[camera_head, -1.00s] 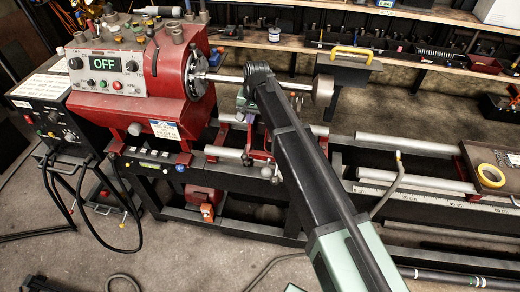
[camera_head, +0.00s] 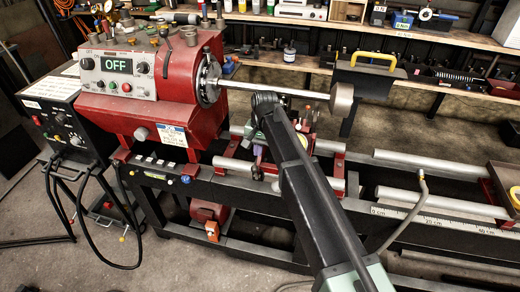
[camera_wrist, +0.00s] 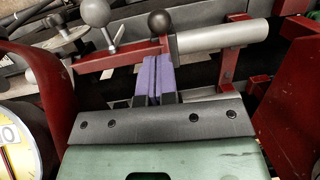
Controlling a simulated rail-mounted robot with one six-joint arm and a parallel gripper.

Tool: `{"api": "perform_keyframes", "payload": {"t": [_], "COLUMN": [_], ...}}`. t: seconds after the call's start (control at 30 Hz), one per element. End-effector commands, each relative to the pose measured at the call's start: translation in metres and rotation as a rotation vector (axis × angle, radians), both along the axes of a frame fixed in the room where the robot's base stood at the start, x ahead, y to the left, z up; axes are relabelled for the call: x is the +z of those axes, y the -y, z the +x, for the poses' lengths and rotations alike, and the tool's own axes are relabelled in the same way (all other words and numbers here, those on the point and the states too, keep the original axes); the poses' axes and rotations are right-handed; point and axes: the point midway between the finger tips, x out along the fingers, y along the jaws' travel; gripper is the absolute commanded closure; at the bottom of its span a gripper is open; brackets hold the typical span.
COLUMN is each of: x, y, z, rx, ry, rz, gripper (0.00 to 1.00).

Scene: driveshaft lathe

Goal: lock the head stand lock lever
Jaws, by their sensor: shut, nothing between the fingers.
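The lathe's head stand (camera_head: 185,110) is the large red housing at left in the head view, with its chuck (camera_head: 210,78) facing right. In the wrist view my gripper (camera_wrist: 152,62) has its two purple fingers pressed together, empty, pointing at a red bar. A lever with a black ball knob (camera_wrist: 160,21) rises just beyond the fingertips; whether they touch its stem I cannot tell. Which one is the lock lever is not marked. In the head view my gripper (camera_head: 258,153) is low on the rails, partly hidden by my arm.
A metal shaft (camera_head: 285,91) reaches right from the chuck above my gripper. A pale round bar (camera_wrist: 212,36) lies right of the black knob. Red frame plates (camera_wrist: 290,85) flank my gripper, and a yellow-edged dial (camera_wrist: 15,145) is at left. The head stand display reads OFF.

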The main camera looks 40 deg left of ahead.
Motion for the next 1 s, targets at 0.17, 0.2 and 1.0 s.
{"api": "perform_keyframes", "payload": {"t": [0.17,0.2,1.0], "x": [-0.033,-0.034,-0.032], "y": [0.000,0.000,0.003], "z": [-0.004,-0.005,-0.012], "rx": [0.000,0.000,-0.001], "ry": [0.000,0.000,0.061], "rz": [0.000,0.000,0.022], "gripper": [1.00,1.00,1.00]}}
